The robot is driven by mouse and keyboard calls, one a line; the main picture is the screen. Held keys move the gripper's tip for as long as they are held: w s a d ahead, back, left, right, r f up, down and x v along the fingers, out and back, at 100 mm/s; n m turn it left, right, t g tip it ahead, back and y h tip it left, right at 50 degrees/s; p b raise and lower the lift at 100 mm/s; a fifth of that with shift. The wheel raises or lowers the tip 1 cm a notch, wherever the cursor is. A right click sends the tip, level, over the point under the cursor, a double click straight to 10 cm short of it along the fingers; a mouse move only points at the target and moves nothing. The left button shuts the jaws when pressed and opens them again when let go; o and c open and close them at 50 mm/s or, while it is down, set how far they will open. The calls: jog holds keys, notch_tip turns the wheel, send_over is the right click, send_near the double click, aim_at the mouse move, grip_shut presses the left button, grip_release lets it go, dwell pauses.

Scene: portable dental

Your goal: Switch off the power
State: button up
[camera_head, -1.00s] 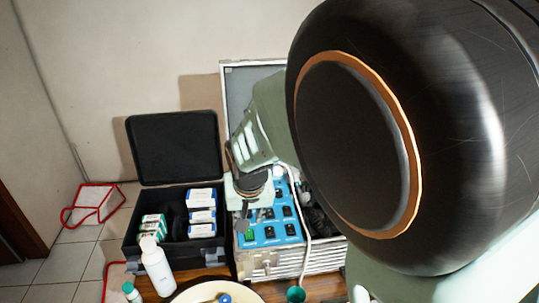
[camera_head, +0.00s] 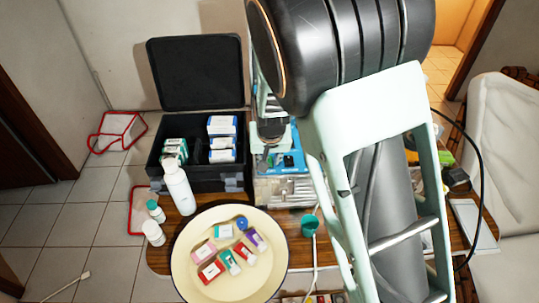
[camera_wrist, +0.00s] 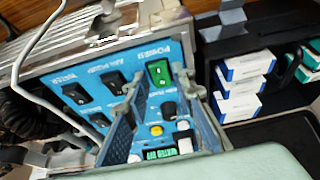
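The blue control panel of the dental unit (camera_wrist: 60,65) fills much of the wrist view and bears the label POWER. A green rocker switch (camera_wrist: 158,72) sits under that label. My gripper (camera_wrist: 160,88) is open, with its two fingers apart in front of the panel and the green switch showing beyond and between the tips. Contact with the switch cannot be made out. In the head view, only a strip of the blue panel (camera_head: 268,165) shows. My arm hides most of the unit and the green switch there.
An open black case (camera_head: 200,72) with white and green boxes stands left of the unit. A white bottle (camera_head: 178,190) and a cream plate (camera_head: 192,268) with small coloured boxes are in front. A teal cup (camera_head: 309,225) stands right of the plate. Black rockers (camera_wrist: 74,93) neighbour the green switch.

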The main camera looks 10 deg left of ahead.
jog(key=shift+c, duration=0.3)
grip_shut()
jog(key=shift+r, duration=0.15)
jog(key=shift+w+r+g+p, duration=0.15)
jog(key=shift+w+g+p, duration=0.1)
jog(key=shift+g+p, duration=0.5)
jog(key=shift+w+a+g+h+p, duration=0.15)
jog(key=shift+g+h+p, duration=0.25)
jog(key=shift+g+p, duration=0.4)
jog(key=shift+o, duration=0.3)
grip_release()
